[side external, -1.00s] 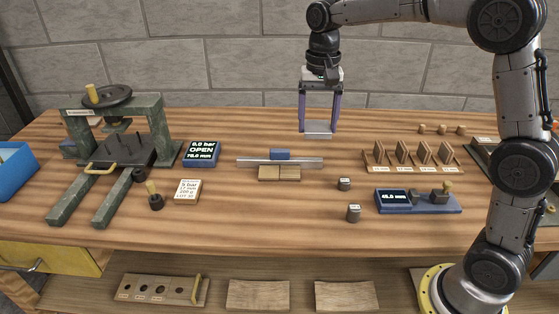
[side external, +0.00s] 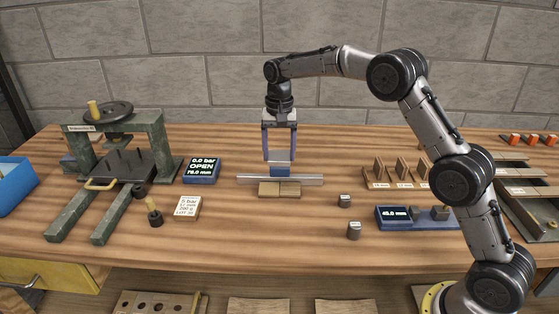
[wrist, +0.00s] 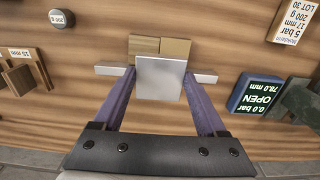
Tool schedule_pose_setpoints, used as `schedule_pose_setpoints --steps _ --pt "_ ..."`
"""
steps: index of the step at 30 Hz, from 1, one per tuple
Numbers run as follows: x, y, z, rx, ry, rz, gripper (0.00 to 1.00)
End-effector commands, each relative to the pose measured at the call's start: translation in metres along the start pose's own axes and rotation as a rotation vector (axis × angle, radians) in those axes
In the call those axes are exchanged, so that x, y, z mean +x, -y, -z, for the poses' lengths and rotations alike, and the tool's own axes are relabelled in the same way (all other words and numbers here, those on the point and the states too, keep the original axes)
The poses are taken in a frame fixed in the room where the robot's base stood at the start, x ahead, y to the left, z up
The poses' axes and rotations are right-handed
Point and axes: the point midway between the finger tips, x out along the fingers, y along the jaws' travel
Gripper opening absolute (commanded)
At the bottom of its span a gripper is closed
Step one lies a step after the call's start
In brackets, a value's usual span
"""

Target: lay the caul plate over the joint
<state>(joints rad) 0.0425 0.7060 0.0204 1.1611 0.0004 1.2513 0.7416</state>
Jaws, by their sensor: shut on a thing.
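My gripper (side external: 279,157) is shut on the caul plate, a pale grey square plate (wrist: 160,78), holding it between its two blue-violet fingers. Two wood veneer pieces, one darker (wrist: 145,43) and one lighter (wrist: 177,46), lie edge to edge in front of the bar. In the wrist view, the plate covers the bar's middle and overlaps the pieces' near edge in the picture. The joint's far part shows beyond it. The plate's exact height is unclear.
A green press (side external: 155,145) with a handwheel stands at the left, beside a blue display (side external: 201,171) reading OPEN. A white card (side external: 187,208) lies in front. Two small weights (side external: 354,231) and a blue gauge (side external: 392,218) are at the right, with a sample rack (side external: 378,183) behind.

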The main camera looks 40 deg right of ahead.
Motion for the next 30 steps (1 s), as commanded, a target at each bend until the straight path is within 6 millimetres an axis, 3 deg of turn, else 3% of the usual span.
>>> schedule_pose_setpoints --steps 6,29,30 --pt "0.028 -0.001 -0.001 0.0 0.002 -0.002 0.1" --pt "0.04 -0.001 -0.001 0.0 0.001 -0.001 0.1" --pt "0.04 -0.001 -0.001 0.0 0.002 -0.002 0.76"
